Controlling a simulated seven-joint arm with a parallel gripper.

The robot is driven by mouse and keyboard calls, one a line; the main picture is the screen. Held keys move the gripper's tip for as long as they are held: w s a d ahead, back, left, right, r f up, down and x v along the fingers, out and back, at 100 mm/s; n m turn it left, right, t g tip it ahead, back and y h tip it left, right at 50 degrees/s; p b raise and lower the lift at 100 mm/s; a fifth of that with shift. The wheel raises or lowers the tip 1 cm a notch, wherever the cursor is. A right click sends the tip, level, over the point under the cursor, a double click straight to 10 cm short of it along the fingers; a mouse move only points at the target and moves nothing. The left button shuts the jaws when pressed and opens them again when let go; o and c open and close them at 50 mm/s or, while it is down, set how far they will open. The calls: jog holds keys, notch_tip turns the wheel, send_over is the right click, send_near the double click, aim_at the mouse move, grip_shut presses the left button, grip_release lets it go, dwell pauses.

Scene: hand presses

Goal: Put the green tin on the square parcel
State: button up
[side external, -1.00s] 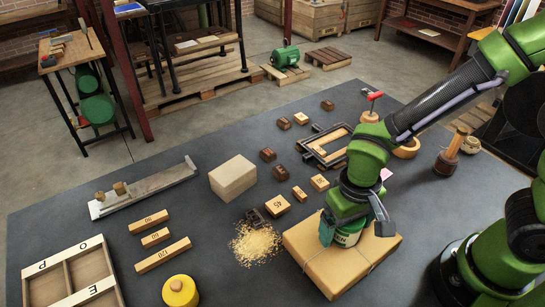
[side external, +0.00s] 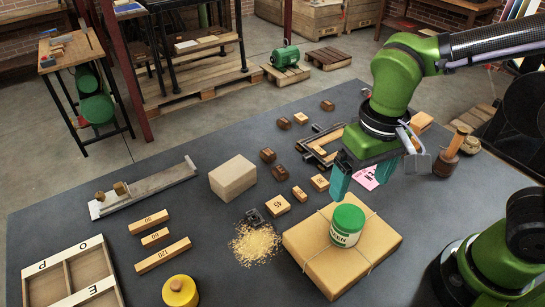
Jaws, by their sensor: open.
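The green tin (side external: 347,226) stands upright on top of the square parcel (side external: 310,245), near the parcel's middle. It has a green lid and a pale label with dark letters. The parcel is brown, tied with string, and lies flat on the dark table. My gripper (side external: 362,188) is open and empty, above and behind the tin in the picture, apart from it. Its teal fingers point down.
A plain block (side external: 233,178) and a heap of sawdust-like grains (side external: 255,245) lie left of the parcel. Numbered wooden blocks (side external: 278,205), a dark frame (side external: 322,145) and a pink paper (side external: 366,177) lie behind it. A yellow round object (side external: 180,291) stands front left.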

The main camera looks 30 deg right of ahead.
jog(key=d+r+m+t+y, duration=0.1)
jog(key=d+r+m+t, duration=0.1)
jog(key=d+r+t, duration=0.4)
jog(key=d, duration=0.5)
jog(key=shift+w+d+r+t+y, duration=0.15)
jog(key=shift+d+r+t+y, duration=0.15)
jog(key=shift+t+y, duration=0.1)
